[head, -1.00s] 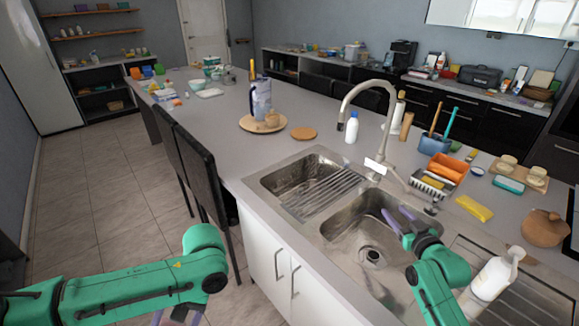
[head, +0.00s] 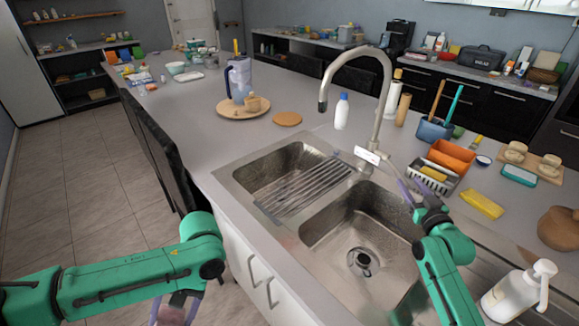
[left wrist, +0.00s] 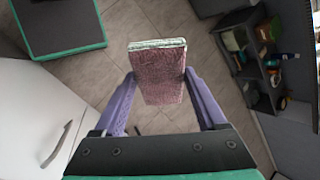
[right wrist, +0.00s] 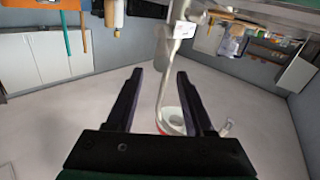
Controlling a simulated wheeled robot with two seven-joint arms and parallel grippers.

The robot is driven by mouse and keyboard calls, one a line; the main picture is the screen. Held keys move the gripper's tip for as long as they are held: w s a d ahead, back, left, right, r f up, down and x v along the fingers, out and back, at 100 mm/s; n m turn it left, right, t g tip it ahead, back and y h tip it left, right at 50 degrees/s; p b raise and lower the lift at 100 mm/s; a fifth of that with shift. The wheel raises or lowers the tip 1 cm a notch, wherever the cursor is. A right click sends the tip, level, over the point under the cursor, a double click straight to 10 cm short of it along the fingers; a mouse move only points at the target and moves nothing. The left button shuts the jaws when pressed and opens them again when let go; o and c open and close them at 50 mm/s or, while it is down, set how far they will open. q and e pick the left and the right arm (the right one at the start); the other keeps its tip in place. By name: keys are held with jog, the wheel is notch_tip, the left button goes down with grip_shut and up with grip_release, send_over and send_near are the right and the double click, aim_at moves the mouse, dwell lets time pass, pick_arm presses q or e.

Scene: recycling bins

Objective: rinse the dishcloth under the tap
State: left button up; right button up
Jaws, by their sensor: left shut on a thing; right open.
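My left gripper (left wrist: 160,95) is shut on a folded pinkish dishcloth (left wrist: 162,78) with a pale edge, held above the floor. In the head view the cloth (head: 175,312) shows only partly at the bottom edge, left of the counter. The tall metal tap (head: 386,85) rises behind the double sink (head: 262,172), and its spout points left. A white label hangs at its base. My right gripper (head: 412,190) is open and empty at the right basin's back right edge, near the tap base. The tap also shows beyond its fingers in the right wrist view (right wrist: 164,75). I cannot tell if water runs.
A white pump bottle (head: 513,295) stands at the front right. A dish rack (head: 432,177), an orange tray (head: 451,156) and a yellow sponge (head: 482,203) stand right of the tap. A white bottle (head: 341,112) is behind the sink. Dark chairs line the counter's left side.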

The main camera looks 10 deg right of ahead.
aim_at(395, 169)
pick_arm(q)
notch_tip(395, 169, down, 2)
jog(key=shift+s+a+b, duration=0.15)
jog(key=shift+b, duration=0.3)
jog(key=shift+f, duration=0.2)
pick_arm(e)
jog(key=w+b, duration=0.1)
jog(key=w, duration=0.1)
jog(key=w+d+f+b, duration=0.1)
jog(key=w+b, duration=0.1)
jog(key=w+f+b, duration=0.1)
jog(key=w, duration=0.2)
jog(key=shift+d+f+b, duration=0.15)
jog(key=shift+f+b, duration=0.05)
jog(key=shift+b, duration=0.15)
jog(key=shift+w+d, duration=0.1)
jog(key=shift+w, duration=0.2)
pick_arm(q)
jog(key=f, duration=0.4)
jog(key=shift+w+d+f, duration=0.15)
jog(key=shift+w+d, duration=0.05)
pick_arm(e)
jog(key=shift+s+r, duration=0.1)
jog(key=shift+r, duration=0.05)
grip_shut()
